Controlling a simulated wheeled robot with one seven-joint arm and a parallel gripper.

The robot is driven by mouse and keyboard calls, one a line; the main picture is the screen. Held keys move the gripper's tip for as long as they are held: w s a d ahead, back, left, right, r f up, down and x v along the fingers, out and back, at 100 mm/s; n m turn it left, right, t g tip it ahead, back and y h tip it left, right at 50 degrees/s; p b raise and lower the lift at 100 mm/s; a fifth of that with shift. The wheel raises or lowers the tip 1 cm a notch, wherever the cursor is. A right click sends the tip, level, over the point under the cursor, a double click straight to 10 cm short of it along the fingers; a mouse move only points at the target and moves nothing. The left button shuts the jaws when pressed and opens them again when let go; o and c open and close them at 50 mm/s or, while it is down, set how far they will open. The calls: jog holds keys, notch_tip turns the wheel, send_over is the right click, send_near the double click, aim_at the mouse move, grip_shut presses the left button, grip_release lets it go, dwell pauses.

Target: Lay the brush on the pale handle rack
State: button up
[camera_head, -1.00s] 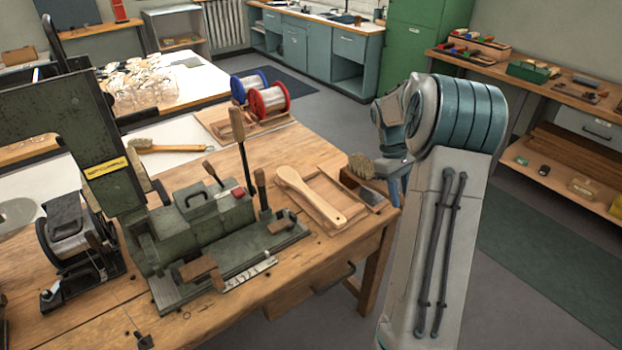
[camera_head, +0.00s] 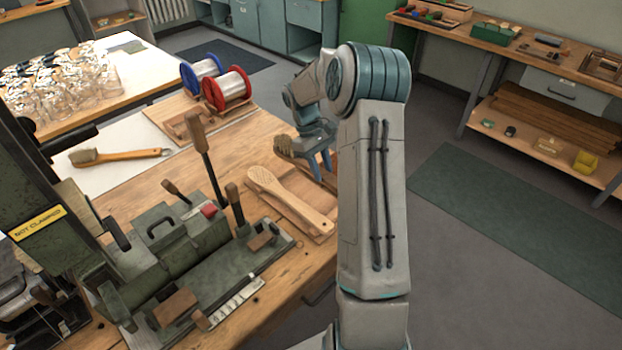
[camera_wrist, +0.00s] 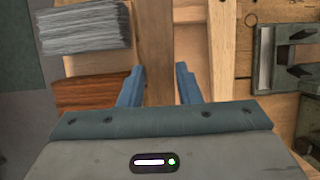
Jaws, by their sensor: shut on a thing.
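A brush with a tan bristle tuft (camera_head: 285,145) is at my gripper (camera_head: 323,160), at the table's far right in the head view. In the wrist view my gripper (camera_wrist: 158,88) has a brown wooden strip (camera_wrist: 155,45) between its fingers, apparently the brush's handle. Its ends are not clear. A pale wooden rack-like tray (camera_head: 310,232) lies below and left of the gripper. A perforated wooden paddle (camera_head: 268,182) lies on it. Pale rails (camera_wrist: 221,50) run just right of the fingers in the wrist view. My arm hides the tray's right side.
A green machine (camera_head: 160,240) with upright levers (camera_head: 205,150) stands left of the tray. Another brush (camera_head: 120,156) lies on a white sheet. Red (camera_head: 227,88) and blue (camera_head: 201,73) spools stand behind. A grey fibre bundle (camera_wrist: 85,30) and reddish block (camera_wrist: 92,95) lie left of the fingers.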

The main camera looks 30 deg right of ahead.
jog(key=shift+w+a+f, duration=0.75)
jog(key=shift+a+f, duration=0.05)
jog(key=shift+a, duration=0.2)
jog(key=shift+f+p, duration=0.45)
jog(key=shift+f, duration=1.5)
jog(key=shift+f, duration=0.2)
jog(key=o, duration=1)
jog(key=shift+r, duration=0.1)
